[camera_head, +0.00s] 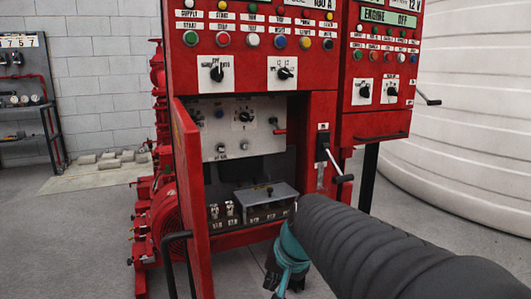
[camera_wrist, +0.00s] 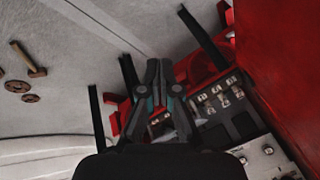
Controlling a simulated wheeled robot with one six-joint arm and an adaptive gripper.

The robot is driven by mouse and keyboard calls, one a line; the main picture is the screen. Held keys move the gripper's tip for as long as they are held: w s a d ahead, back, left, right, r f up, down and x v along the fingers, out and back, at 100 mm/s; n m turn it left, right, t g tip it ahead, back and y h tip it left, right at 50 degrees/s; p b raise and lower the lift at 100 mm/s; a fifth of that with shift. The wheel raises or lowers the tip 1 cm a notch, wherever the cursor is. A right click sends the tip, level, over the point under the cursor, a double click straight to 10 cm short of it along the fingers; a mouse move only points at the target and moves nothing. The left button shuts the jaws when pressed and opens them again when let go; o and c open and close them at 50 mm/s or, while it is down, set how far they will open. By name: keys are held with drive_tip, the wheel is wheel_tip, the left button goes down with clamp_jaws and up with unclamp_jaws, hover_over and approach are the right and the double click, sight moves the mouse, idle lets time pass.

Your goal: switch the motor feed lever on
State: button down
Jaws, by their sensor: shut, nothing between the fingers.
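The red control cabinet (camera_head: 318,110) stands in front of me with its lower door (camera_head: 190,190) swung open. A lever with a pale shaft and dark knob (camera_head: 337,168) sticks out from a black slotted plate on the cabinet's right front. A small red handle (camera_head: 281,131) sits on the grey inner panel (camera_head: 230,145). I cannot read which of them is the motor feed lever. My gripper (camera_wrist: 159,64) is shut and empty in the wrist view, its fingertips close together. In the head view its teal part is low in front of the cabinet, below the levers, partly hidden by my arm.
A second red cabinet (camera_head: 385,75) with knobs and buttons joins on the right, with a bar handle below. A large white ribbed tank (camera_head: 470,140) stands behind it. Red pump parts (camera_head: 160,200) are at the left. Grey floor is open at left.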

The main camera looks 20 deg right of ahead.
sight(278, 129)
drive_tip(key=w+d+r+m+t+b, duration=0.1)
drive_tip(key=w+d+m+t, duration=0.1)
drive_tip(key=w+d+m, duration=0.3)
drive_tip(key=w+d+r+m+t+y+b, duration=0.1)
drive_tip(key=w+d+m+b, duration=0.15)
drive_tip(key=w, duration=0.45)
drive_tip(key=w+d+r+m+t+b, duration=0.1)
drive_tip(key=w+d+m+t, duration=0.1)
drive_tip(key=w+m, duration=0.4)
drive_tip(key=w+d+r+m+t+h, duration=0.1)
drive_tip(key=w+d+r+m+t, duration=0.2)
drive_tip(key=w+d+r+m, duration=0.2)
drive_tip(key=w+d+r+m+t, duration=0.3)
drive_tip(key=w+d+r+m, duration=0.2)
drive_tip(key=r+m, duration=0.3)
drive_tip(key=shift+r+m+h+b, duration=0.25)
drive_tip(key=shift+m+h+b, duration=0.15)
drive_tip(key=shift+m, duration=0.85)
drive_tip(key=shift+w, duration=0.1)
drive_tip(key=w+r+p, duration=0.1)
drive_tip(key=w+r, duration=0.1)
drive_tip(key=w, duration=0.7)
drive_tip(key=shift+a+r+p, duration=0.15)
drive_tip(key=shift+r+p, duration=0.1)
drive_tip(key=shift+p, duration=0.15)
